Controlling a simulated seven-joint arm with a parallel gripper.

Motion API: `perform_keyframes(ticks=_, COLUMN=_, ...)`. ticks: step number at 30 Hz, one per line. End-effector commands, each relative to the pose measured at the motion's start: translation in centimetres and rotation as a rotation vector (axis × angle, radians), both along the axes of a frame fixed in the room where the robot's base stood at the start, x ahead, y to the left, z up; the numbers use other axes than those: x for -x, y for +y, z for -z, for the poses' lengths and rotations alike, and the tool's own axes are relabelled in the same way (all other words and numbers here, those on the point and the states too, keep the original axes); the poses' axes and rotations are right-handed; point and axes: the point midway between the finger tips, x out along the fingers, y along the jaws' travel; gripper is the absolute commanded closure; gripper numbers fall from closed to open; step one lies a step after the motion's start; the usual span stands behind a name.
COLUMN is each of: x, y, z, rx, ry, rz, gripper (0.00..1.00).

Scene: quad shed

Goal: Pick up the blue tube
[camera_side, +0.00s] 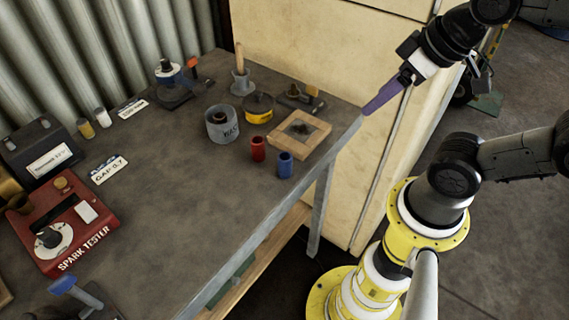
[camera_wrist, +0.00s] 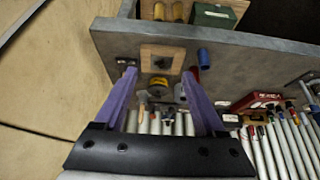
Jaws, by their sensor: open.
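The blue tube (camera_side: 285,166) stands upright on the grey workbench (camera_side: 200,190), near its front edge in the side view. A red tube (camera_side: 258,149) stands just left of it. In the wrist view the blue tube (camera_wrist: 203,57) is right of the right fingertip, outside the jaws. The red tube (camera_wrist: 195,72) is partly hidden by that finger. My gripper (camera_side: 367,112) has purple fingers and appears at the bench's right corner, to the right of the blue tube and apart from it. In the wrist view my gripper (camera_wrist: 159,73) is open, with nothing held between its fingers.
A wooden frame (camera_side: 322,131) lies right of the tubes. Behind are a grey can (camera_side: 222,138), a yellow-banded tin (camera_side: 258,116) and a mortar-like cup (camera_side: 242,86). A red spark tester (camera_side: 104,233) is at left. Bare bench lies left of the tubes.

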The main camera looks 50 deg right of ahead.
Motion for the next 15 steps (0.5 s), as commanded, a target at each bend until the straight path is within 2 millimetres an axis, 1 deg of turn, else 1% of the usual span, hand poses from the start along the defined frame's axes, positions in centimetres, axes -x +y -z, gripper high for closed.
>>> perform_keyframes(ticks=7, x=0.0, y=0.0, z=0.0, rx=0.002, ry=0.0, rz=-0.004, gripper=0.27)
perform_keyframes(ticks=9, x=0.0, y=0.0, z=0.0, rx=0.015, ry=0.002, rz=-0.028, gripper=0.27)
perform_keyframes(ticks=12, x=0.2, y=0.0, z=-0.1, rx=0.06, ry=0.013, rz=-0.115, gripper=0.27)
perform_keyframes(ticks=15, x=-0.4, y=0.0, z=-1.4, rx=0.134, ry=0.019, rz=-0.259, gripper=0.27)
